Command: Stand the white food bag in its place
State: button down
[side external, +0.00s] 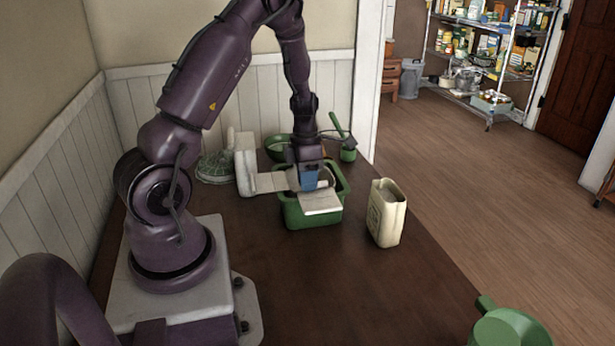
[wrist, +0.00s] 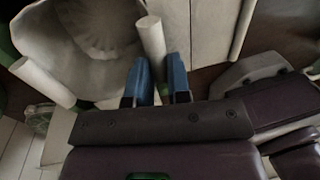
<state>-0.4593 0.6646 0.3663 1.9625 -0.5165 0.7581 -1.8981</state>
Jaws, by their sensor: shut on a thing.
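My gripper (side external: 310,181) points down over the green tub (side external: 300,214), its blue fingers shut on a pale white thing that seems to be the white food bag. In the wrist view a short white cylindrical part (wrist: 151,36) shows at the fingertips (wrist: 161,70), in front of a broad white folded or hollow shape (wrist: 85,35). In the side view, a pale flat part (side external: 270,182) reaches left of the fingers and a white slab (side external: 320,203) lies at the tub's front rim. The held thing's full outline is hidden.
A cream open-topped container (side external: 387,213) stands upright right of the tub. A tall white block (side external: 245,165), a green bowl (side external: 277,147) and a green cup (side external: 348,154) stand behind. A green pot (side external: 509,328) is at front right. The table's middle front is clear.

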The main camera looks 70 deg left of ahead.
jog(key=c, duration=1.4)
grip_release()
jog(key=shift+r, duration=1.5)
jog(key=o, duration=0.6)
